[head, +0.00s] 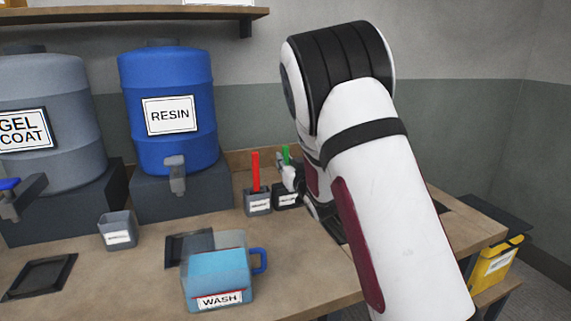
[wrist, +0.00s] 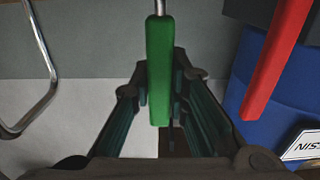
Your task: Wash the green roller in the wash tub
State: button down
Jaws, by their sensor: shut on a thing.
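The green roller shows as a green handle (wrist: 160,70) with a metal rod at its top edge in the wrist view. In the head view its green handle (head: 286,154) stands upright above a small dark holder (head: 287,197) at the back of the bench. The wash tub (head: 220,285), clear with blue liquid, a blue handle and a WASH label, stands at the front middle.
A red-handled tool (head: 255,170) stands in a grey holder (head: 258,202) close left of my gripper. The blue RESIN drum (head: 166,95) and grey GEL COAT drum (head: 50,100) stand on the left. A small grey cup (head: 117,231) is left of the tub.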

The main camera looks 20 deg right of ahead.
jog(key=shift+r+p, duration=2.15)
jog(key=shift+r, duration=3.05)
